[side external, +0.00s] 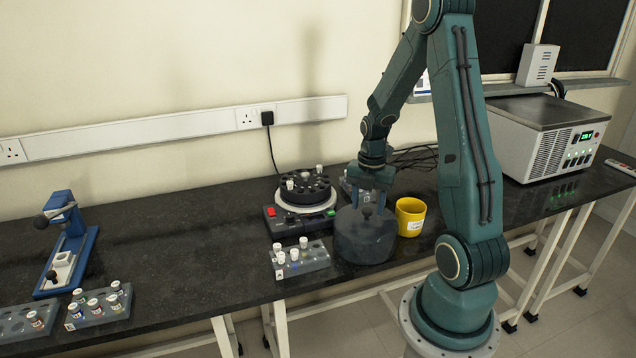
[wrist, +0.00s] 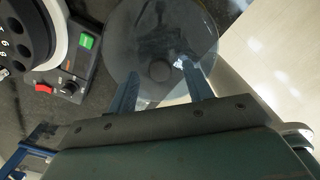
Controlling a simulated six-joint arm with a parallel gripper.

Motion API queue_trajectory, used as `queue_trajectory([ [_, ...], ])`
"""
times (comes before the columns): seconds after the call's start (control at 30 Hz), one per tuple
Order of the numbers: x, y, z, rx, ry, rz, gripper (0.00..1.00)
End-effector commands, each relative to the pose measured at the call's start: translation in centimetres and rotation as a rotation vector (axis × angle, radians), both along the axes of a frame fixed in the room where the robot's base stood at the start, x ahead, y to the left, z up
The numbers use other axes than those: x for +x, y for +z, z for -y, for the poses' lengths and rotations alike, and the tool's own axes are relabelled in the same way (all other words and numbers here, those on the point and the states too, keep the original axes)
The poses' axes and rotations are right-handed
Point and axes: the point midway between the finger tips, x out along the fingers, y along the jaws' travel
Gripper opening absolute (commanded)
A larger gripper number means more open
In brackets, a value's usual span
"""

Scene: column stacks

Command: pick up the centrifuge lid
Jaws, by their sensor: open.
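The centrifuge lid (side external: 364,240) is a smoky, see-through round cover with a dark knob on top. It stands on the black bench near the front edge. In the wrist view the gripper (wrist: 161,76) has one finger on each side of the knob, with gaps visible. Whether the fingertips reach down to knob height is hard to tell.
The centrifuge (side external: 301,198), with its black rotor exposed, stands behind and left of the lid. A tube rack (side external: 306,266) sits left of the lid. A yellow mug (side external: 410,217) is close on the right. A grey instrument (side external: 545,140) stands far right.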

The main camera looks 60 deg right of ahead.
Motion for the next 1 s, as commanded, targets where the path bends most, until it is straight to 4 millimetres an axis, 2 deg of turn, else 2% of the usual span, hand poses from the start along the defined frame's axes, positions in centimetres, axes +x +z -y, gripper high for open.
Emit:
queue_trajectory([
  [0.2, 0.00, -1.09, -0.03, 0.001, -0.001, 0.001, 0.51],
  [0.67, 0.01, -1.08, -0.02, 0.001, -0.001, 0.001, 0.51],
  [0.77, 0.01, -1.07, -0.02, 0.001, -0.001, 0.001, 0.35],
  [0.93, 0.02, -1.07, -0.02, 0.000, -0.001, 0.001, 0.02],
  [1.0, 0.02, -1.07, -0.02, 0.000, -0.001, 0.001, 0.00],
])
